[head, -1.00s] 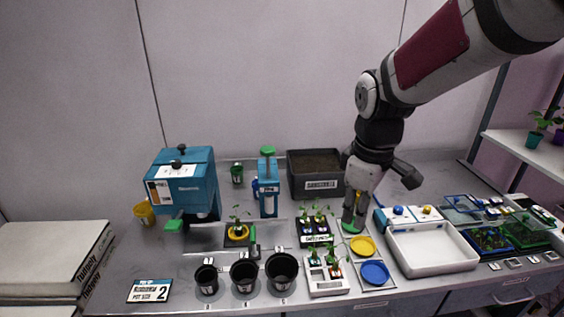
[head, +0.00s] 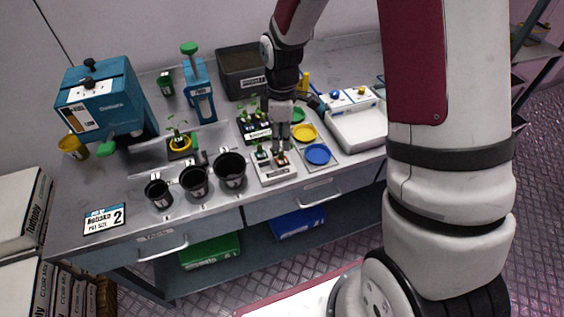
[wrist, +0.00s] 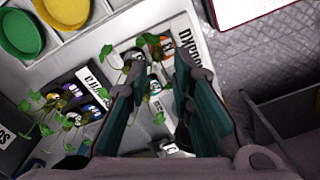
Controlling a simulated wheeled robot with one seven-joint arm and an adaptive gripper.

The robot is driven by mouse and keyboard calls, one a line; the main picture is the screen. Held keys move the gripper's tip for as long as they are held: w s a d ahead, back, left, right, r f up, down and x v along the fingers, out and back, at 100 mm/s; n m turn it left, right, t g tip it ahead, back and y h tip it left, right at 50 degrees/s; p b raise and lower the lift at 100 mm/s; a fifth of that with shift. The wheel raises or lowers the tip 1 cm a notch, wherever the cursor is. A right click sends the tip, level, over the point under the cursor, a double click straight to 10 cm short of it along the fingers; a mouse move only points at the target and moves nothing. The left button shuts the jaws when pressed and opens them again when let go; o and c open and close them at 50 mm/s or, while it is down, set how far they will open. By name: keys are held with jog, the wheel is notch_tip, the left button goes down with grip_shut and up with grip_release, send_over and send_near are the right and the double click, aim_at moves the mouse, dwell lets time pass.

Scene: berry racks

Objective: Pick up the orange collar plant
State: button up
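My gripper (head: 282,146) is open, pointing down over the white plant tray (head: 277,179) on the bench. In the wrist view the fingers (wrist: 160,66) stand apart with nothing held between them. Small green seedlings (wrist: 150,48) of the white tray show at and between the fingertips. A small orange patch, seemingly the orange collar (wrist: 151,70), shows below the leaves between the fingertips; leaves and fingers partly hide it. I cannot tell whether a finger touches a plant. The dark plant tray (head: 256,138) with more seedlings is behind the white tray.
Black pots (head: 229,171) stand left of the white tray. Yellow (head: 304,133) and blue (head: 317,154) discs lie to its right. A yellow-collared plant (head: 180,143) stands before the blue machine (head: 104,102).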

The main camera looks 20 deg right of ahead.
aim_at(282, 152)
jog(key=shift+w+d+f+p, duration=0.1)
jog(key=shift+f+p, duration=0.15)
jog(key=shift+f, duration=1.15)
jog(key=shift+d+f+p, duration=0.1)
jog(key=shift+f+p, duration=0.15)
jog(key=shift+f, duration=1.15)
jog(key=shift+a, duration=0.1)
grip_shut()
